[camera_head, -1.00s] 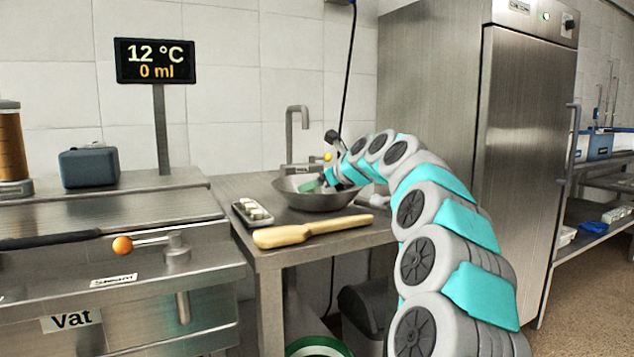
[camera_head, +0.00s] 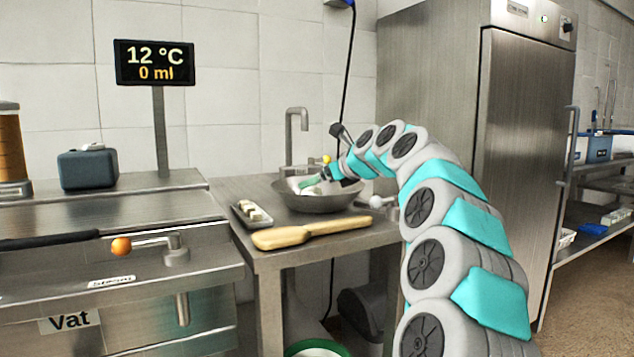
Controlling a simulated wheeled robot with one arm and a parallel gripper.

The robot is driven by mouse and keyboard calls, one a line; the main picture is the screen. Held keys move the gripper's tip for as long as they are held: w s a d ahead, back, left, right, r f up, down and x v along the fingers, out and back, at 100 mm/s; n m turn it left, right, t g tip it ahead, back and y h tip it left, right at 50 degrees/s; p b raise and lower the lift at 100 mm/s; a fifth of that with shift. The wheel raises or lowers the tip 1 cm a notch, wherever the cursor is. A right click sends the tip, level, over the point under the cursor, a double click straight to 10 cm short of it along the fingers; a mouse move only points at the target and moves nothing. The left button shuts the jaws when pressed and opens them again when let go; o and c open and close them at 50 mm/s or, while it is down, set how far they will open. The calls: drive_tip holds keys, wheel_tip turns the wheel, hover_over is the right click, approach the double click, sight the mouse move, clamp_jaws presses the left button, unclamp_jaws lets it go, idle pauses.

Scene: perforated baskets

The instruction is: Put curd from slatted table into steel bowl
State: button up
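The steel bowl (camera_head: 318,203) stands on the steel table by the sink tap. White material, which looks like curd (camera_head: 310,191), shows inside it. I cannot make out a slatted table for certain.
A small tray with white pieces (camera_head: 240,217) lies left of the bowl. A wooden paddle (camera_head: 310,230) lies in front of it. The tap (camera_head: 297,135) rises behind. The vat (camera_head: 110,280) is at left, a steel cabinet (camera_head: 525,150) at right.

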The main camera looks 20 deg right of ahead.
drive_tip(key=v, duration=1)
idle(0.8)
